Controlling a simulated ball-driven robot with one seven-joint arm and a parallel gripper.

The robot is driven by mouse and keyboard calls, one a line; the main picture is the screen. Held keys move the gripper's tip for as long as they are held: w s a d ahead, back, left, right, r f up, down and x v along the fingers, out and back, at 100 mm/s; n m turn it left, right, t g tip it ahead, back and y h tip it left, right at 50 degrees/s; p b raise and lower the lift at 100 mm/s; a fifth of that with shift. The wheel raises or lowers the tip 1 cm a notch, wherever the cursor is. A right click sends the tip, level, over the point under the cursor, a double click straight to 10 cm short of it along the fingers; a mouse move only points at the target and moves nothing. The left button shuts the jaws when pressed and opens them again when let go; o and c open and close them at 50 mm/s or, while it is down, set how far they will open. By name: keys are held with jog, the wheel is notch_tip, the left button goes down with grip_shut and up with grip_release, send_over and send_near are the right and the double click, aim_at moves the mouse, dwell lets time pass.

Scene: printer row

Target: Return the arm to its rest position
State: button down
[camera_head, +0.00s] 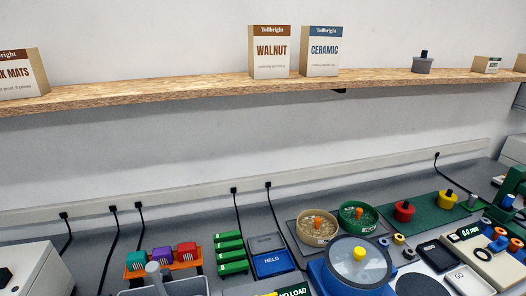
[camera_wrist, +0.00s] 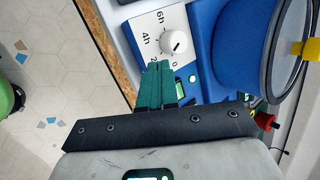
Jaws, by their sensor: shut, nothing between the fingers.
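My gripper (camera_wrist: 158,66) shows in the wrist view, its two green fingers together with nothing between them. Its tips are beside a white dial panel (camera_wrist: 158,38) marked in hours, with a round white knob, on a blue machine (camera_wrist: 208,60). I cannot tell whether the tips touch the panel. The head view does not clearly show my arm or gripper.
In the head view, the bench carries a blue round-lidded machine (camera_head: 335,270), bowls of pellets (camera_head: 317,226), a green mat (camera_head: 425,217) and a blue tray (camera_head: 272,262). A wooden shelf (camera_head: 200,88) with boxes runs above. Open floor (camera_wrist: 45,75) lies left in the wrist view.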

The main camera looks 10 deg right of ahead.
jog(key=s+a+f+n+g+h+b, duration=0.1)
jog(key=s+a+f+n+g, duration=0.2)
jog(key=s+n, duration=0.4)
jog(key=s+a+f+n+g+h+b, duration=0.1)
jog(key=s+a+f+n, duration=0.3)
jog(key=s+n, duration=0.4)
jog(key=n+g+b, duration=0.1)
jog(key=n, duration=0.2)
jog(key=shift+s+a+f+g+h, duration=0.2)
jog(key=shift+s+a+g+h, duration=0.1)
jog(key=shift+a+g, duration=0.1)
jog(key=shift+d, duration=0.15)
